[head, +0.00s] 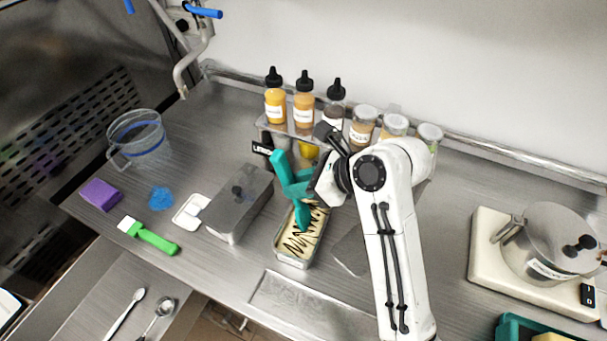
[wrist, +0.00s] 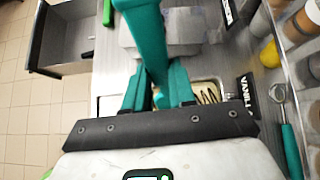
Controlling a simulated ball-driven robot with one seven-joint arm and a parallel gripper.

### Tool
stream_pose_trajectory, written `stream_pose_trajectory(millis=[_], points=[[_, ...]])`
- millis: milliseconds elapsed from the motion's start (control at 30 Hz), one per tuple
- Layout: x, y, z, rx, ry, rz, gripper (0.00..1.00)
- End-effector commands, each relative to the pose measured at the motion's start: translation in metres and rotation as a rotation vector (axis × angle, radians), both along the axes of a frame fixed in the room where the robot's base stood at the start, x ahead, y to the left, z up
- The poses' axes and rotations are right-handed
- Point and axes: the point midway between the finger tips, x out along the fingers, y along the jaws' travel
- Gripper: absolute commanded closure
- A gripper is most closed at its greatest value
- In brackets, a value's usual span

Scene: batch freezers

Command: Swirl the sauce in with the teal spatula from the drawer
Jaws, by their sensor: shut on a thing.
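My gripper (head: 299,188) has teal fingers and is shut on the teal spatula (head: 282,164). The spatula stands tilted, its upper end raised and its lower end down at the metal pan (head: 292,262). In the wrist view the spatula (wrist: 143,32) rises between the fingers of my gripper (wrist: 157,88). The pan holds pale ice cream with dark zigzag sauce (head: 299,243); part of it also shows in the wrist view (wrist: 207,92). The fingers hide the spatula's contact with the ice cream. The drawer (head: 105,305) is open at the counter's front left, with metal utensils inside.
A lidded metal container (head: 237,205) stands just left of the pan. Sauce bottles (head: 275,105) and jars (head: 364,125) line the back. A clear jug (head: 137,138), purple sponge (head: 101,194) and green brush (head: 155,238) lie left. A pot (head: 550,245) stands right.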

Motion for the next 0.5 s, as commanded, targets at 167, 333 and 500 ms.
stream_pose_trajectory(millis=[167,333,500], points=[[-0.013,0.004,0.000,0.000,0.001,-0.001,1.00],[-0.025,0.007,0.000,-0.001,0.000,0.001,1.00],[-0.037,0.011,0.000,0.000,0.000,0.000,1.00]])
